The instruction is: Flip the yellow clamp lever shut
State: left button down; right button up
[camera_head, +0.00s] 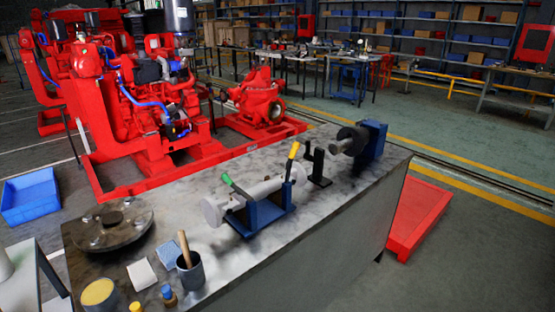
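The yellow clamp lever (293,151) stands up, nearly upright, at the right end of a blue clamp fixture (264,214) on the workbench (330,225). A pale grey cylinder (245,198) lies across the fixture. A green lever (228,181) at the fixture's left end slants up to the left. Neither of my grippers shows in the head view. Nothing covers the yellow lever's handle.
A black bracket (319,166) and a blue unit with a dark round part (352,140) stand right of the fixture. A flanged disc (114,228), a cup (190,273) with a wooden handle, cloths (141,274) and small jars (99,294) occupy the left end. The bench's front right is clear.

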aim_at(296, 146)
jog(key=k, duration=0.65)
jog(key=z, duration=0.65)
jog(key=i, duration=1.3)
jog(key=z, duration=0.05)
